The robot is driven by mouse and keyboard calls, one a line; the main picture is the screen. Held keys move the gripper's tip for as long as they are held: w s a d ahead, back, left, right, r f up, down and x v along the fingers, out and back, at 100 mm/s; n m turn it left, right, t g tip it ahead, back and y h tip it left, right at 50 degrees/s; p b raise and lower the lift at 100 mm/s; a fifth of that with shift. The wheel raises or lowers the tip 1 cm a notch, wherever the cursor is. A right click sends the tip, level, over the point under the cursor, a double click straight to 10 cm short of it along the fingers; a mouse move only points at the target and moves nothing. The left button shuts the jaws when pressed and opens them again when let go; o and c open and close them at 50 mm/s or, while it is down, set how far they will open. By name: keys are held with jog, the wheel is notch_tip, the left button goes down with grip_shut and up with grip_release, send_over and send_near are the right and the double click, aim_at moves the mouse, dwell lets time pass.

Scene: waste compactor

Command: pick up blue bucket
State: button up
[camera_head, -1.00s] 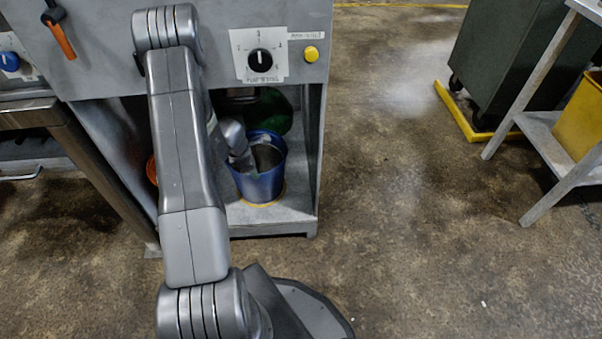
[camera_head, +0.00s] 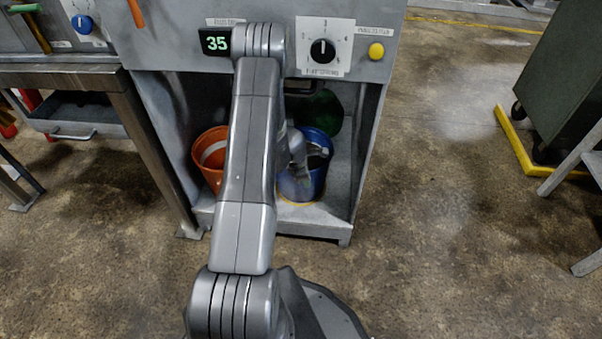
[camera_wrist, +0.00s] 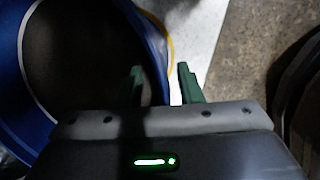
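The blue bucket (camera_head: 318,160) stands on the floor of the open bay under the control panel, partly hidden behind my arm. In the wrist view the bucket (camera_wrist: 12,75) fills the left side, with its dark inside showing. My gripper (camera_wrist: 161,76) has its two green fingers apart, at the bucket's right-hand wall. The left finger appears inside the bucket and the right finger outside, with the wall between them. I see a gap beside the right finger. In the head view my wrist is at the bucket, and the fingers are hidden.
An orange bucket (camera_head: 209,158) stands left of my arm in the same bay. A round green thing (camera_head: 322,108) is behind the blue bucket. The bay's side walls and the panel above bound the space. A metal table (camera_head: 70,76) stands at left. Floor to the right is open.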

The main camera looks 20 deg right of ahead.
grip_shut()
jog(key=shift+w, duration=0.1)
dwell(1.1)
